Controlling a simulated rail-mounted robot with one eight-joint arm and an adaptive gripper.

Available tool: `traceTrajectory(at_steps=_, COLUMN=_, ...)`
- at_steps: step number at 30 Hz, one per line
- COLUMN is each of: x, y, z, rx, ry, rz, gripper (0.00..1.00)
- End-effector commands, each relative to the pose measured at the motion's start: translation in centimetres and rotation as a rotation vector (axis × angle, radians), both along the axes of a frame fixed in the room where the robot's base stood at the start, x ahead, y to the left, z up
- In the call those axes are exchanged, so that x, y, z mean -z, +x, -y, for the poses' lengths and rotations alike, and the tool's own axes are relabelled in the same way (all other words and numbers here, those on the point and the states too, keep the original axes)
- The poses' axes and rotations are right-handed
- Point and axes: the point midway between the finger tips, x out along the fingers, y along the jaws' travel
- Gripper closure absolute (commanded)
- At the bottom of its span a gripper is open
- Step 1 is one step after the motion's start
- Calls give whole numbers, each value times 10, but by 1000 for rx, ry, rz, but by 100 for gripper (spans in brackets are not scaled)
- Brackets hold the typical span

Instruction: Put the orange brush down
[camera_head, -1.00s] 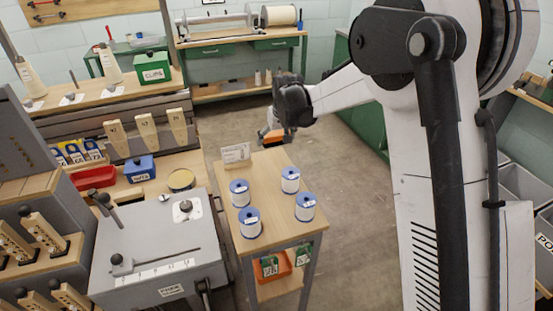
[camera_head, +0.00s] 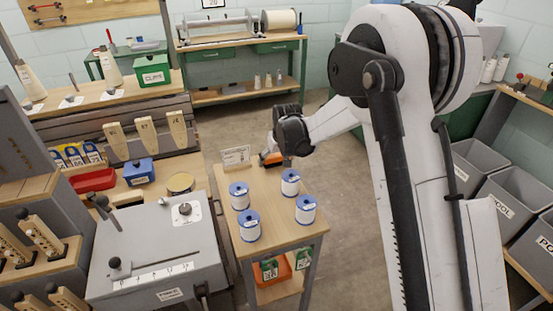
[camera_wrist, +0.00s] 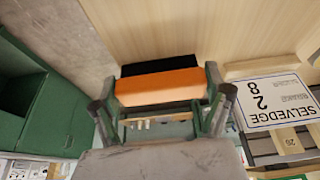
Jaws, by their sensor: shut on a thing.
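The orange brush (camera_head: 271,159) is in my gripper (camera_head: 280,150) at the far end of the small wooden table (camera_head: 268,188). In the wrist view, the orange body of the brush (camera_wrist: 160,87) lies crosswise between the two fingers of my gripper (camera_wrist: 163,92), which are shut on it. A black strip, likely its bristles, shows along its far side towards the pale tabletop (camera_wrist: 210,30). The brush is low at the table's far edge. I cannot tell whether it touches the wood.
A label card (camera_head: 236,155) stands close to the left of the brush; it reads SELVEDGE in the wrist view (camera_wrist: 278,100). Several blue-and-white spools (camera_head: 250,224) stand on the table's nearer part. A grey machine box (camera_head: 155,262) is at left.

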Motion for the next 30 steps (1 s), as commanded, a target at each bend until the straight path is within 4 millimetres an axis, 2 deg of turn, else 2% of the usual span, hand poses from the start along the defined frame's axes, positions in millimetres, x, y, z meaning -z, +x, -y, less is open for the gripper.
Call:
traceTrajectory(at_steps=1, x=2, y=0, z=0, rx=0, ry=0, rz=0, gripper=16)
traceTrajectory(at_steps=5, x=1, y=0, z=0, rx=0, ry=0, rz=0, gripper=0)
traceTrajectory(at_steps=13, x=0, y=0, z=0, rx=0, ry=0, rz=0, gripper=0)
traceTrajectory(at_steps=17, x=-7, y=-2, z=1, rx=0, ry=0, rz=0, gripper=0)
traceTrajectory(at_steps=30, x=-78, y=-29, z=12, rx=0, ry=0, rz=0, gripper=0)
